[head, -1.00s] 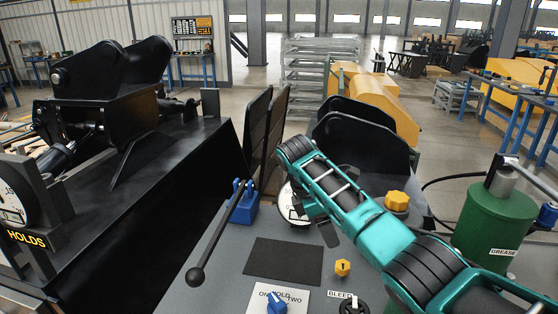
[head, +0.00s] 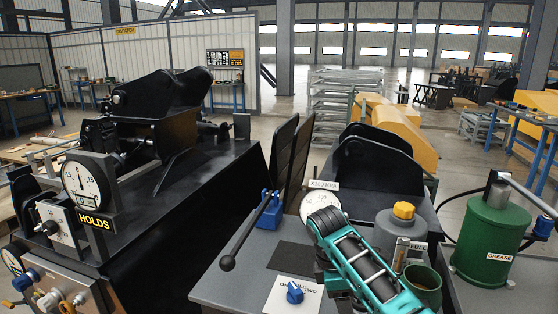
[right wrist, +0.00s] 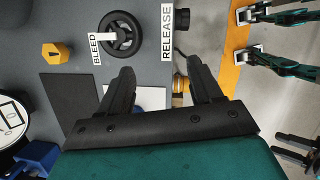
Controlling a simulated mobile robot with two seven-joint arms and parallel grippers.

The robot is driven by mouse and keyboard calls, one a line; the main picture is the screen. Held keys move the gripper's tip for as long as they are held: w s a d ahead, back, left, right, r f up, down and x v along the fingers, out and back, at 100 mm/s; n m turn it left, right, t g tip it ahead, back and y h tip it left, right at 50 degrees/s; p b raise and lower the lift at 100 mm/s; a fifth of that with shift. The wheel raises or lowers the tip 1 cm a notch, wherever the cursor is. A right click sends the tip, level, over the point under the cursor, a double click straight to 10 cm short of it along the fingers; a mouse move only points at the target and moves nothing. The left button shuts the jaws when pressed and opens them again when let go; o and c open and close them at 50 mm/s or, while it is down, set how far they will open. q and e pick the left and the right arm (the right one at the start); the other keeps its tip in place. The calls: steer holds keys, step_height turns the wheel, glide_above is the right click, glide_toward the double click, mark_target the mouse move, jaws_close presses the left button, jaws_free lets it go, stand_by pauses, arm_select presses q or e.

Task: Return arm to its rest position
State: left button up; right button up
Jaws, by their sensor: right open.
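My right arm (head: 360,268), teal with black bands, comes in from the bottom right of the head view and reaches over the grey console. Its gripper is hidden in that view. In the right wrist view my right gripper (right wrist: 158,82) is open and empty, with its two black fingers apart above the console. A white card (right wrist: 122,98) shows between and behind the fingers. My left gripper does not show in the head view.
The console carries a lever with a blue base (head: 269,208), a blue knob (head: 294,293), a round gauge (head: 315,203) and a grey canister with a yellow cap (head: 403,210). The right wrist view shows a black BLEED wheel (right wrist: 121,34). A green grease drum (head: 488,240) stands at right.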

steer(key=s+f+m+t+y, duration=0.1)
steer(key=s+f+m+y, duration=0.15)
steer(key=s+f, duration=0.4)
steer(key=s+f+m+y, duration=0.1)
steer(key=s+f+m, duration=0.25)
steer(key=s, duration=0.55)
steer(key=s+d+r+m+t, duration=0.1)
steer(key=s+d+r+m, duration=0.25)
steer(key=s, duration=0.45)
steer(key=s+d+r+m+t, duration=0.15)
steer(key=s+d+m, duration=0.3)
steer(key=s, duration=0.45)
steer(key=w+a+f+t+y, duration=0.1)
steer(key=w+a+f+t, duration=0.3)
steer(key=w+f+t, duration=0.3)
steer(key=shift+w+f+y, duration=0.35)
steer(key=shift+w+f, duration=0.15)
steer(key=shift+f, duration=0.45)
